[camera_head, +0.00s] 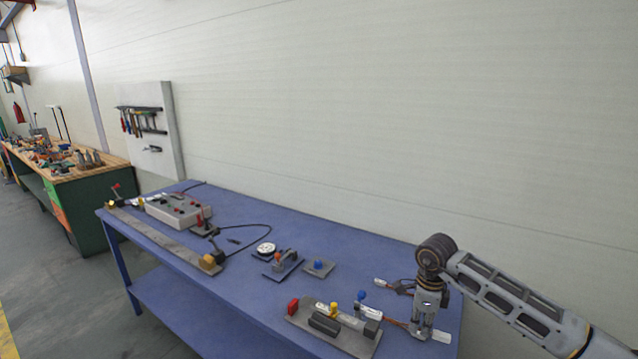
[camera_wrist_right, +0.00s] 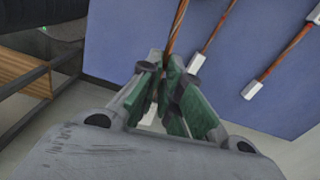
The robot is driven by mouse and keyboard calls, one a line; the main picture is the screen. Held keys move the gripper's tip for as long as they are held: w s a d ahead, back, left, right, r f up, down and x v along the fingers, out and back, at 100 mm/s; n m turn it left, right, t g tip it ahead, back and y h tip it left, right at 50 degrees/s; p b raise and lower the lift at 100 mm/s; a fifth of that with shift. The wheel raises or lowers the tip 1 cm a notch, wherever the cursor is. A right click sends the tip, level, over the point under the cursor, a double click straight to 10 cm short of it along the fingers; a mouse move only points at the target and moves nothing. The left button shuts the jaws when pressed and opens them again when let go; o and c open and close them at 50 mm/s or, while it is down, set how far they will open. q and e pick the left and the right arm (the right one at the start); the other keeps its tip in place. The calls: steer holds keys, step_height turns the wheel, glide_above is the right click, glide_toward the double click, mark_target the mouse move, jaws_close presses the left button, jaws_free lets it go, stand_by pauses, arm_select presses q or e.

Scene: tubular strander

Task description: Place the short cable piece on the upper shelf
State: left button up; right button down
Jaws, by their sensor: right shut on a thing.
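My right gripper (camera_head: 418,335) is low over the near right end of the blue table (camera_head: 235,285). In the right wrist view the gripper (camera_wrist_right: 168,85) is shut on a copper-coloured cable piece (camera_wrist_right: 176,32), which passes between the green finger pads. A pale end shows just below the pads. Two more copper-coloured cable pieces with white ends, one (camera_wrist_right: 211,30) near and one (camera_wrist_right: 289,52) farther right, lie on the blue surface beside it. I cannot tell which piece is the shortest. The table has a top and a lower shelf (camera_head: 185,310). My left gripper is out of view.
A grey fixture (camera_head: 310,325) with red, yellow and blue parts stands just left of the right gripper. A control box (camera_head: 177,211) and a long bar (camera_head: 150,232) lie at the far left. A light wall stands behind. The table's middle back is clear.

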steer(key=n, duration=0.4)
steer(key=shift+a+f+n, duration=0.15)
steer(key=shift+a+n, duration=0.2)
steer(key=shift+n, duration=0.05)
steer(key=a+f+n, duration=0.1)
steer(key=n, duration=0.4)
steer(key=s+a+f+n, duration=0.1)
steer(key=n, duration=0.5)
steer(key=s+a+f+n, duration=0.1)
steer(key=n, duration=0.4)
steer(key=shift+s+n, duration=0.25)
steer(key=shift+n, duration=0.85)
steer(key=s+f, duration=0.2)
steer(key=s+a+f, duration=0.1)
steer(key=s+f, duration=0.1)
steer(key=shift+s, duration=0.15)
steer(key=shift+s+d+f, duration=0.1)
steer(key=shift+s+f, duration=0.15)
steer(key=shift+f, duration=0.15)
stand_by(3.5)
